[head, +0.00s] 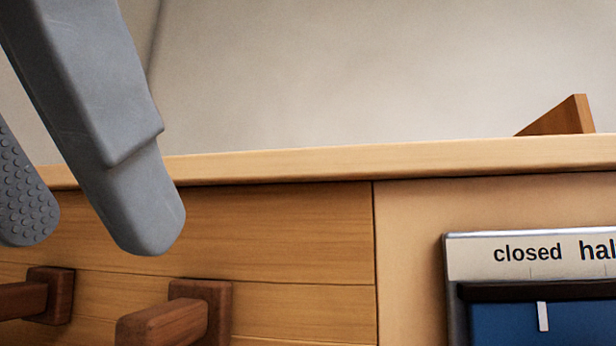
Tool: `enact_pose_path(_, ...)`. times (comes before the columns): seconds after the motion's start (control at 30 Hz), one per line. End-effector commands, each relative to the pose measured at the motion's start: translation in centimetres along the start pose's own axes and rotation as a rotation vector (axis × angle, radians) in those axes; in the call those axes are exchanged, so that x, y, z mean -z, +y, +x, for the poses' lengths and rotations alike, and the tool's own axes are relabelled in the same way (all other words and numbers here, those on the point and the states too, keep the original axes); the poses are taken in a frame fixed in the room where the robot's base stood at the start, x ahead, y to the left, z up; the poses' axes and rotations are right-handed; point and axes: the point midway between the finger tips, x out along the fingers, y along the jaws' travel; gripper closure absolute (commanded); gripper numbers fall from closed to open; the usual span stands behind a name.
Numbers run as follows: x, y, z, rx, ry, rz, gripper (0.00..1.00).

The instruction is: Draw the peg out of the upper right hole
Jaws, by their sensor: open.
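The left one (22,299) runs out of the picture at the left. No hole is visible, so I cannot tell which piece sits in the upper right hole. My gripper (88,238) is open and empty, its two grey fingers apart above these pieces. The left finger shows a bumpy pad.
A metal-framed panel (452,262) labelled "closed" and "hal..." with a blue face and white marker stands at the lower right. A light wood ledge (400,160) runs along the top of the front. A wooden wedge (565,118) rises behind it. The wall behind is plain.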

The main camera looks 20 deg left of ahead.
Motion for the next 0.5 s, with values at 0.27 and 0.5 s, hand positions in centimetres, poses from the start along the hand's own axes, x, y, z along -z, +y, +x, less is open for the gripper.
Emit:
enact_pose_path(0.27, 0.2, -0.1, 3.3, 0.003, -0.001, 0.002, 0.53)
enact_pose_path(0.5, 0.2, -0.1, 5.9, 0.003, 0.000, 0.002, 0.53)
